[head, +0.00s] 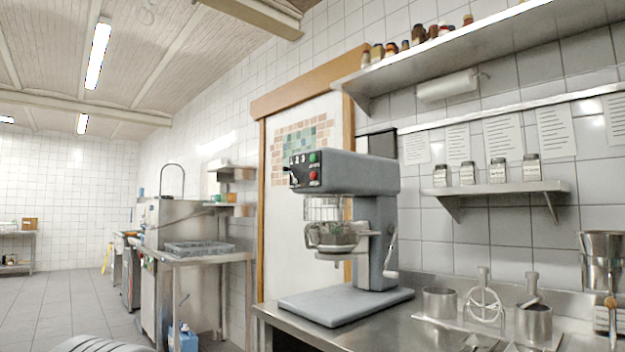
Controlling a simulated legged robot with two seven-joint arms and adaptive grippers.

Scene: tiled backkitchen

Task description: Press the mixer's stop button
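The grey stand mixer (362,172) stands upright on the steel counter near the middle of the head view. Its dark control panel (301,170) faces left, with the numbers 1 2 3 and a dark knob or lever on its left part. A green button (313,157) sits above a red button (313,176), the stop-coloured one. Nothing covers either button. A bowl (336,236) with a wire guard hangs under the mixer head. Neither of my grippers is in view.
The steel counter (405,318) holds metal pots (533,325) and beaters right of the mixer. A shelf with jars (498,190) is on the wall behind. The tiled floor (55,310) at the left is open.

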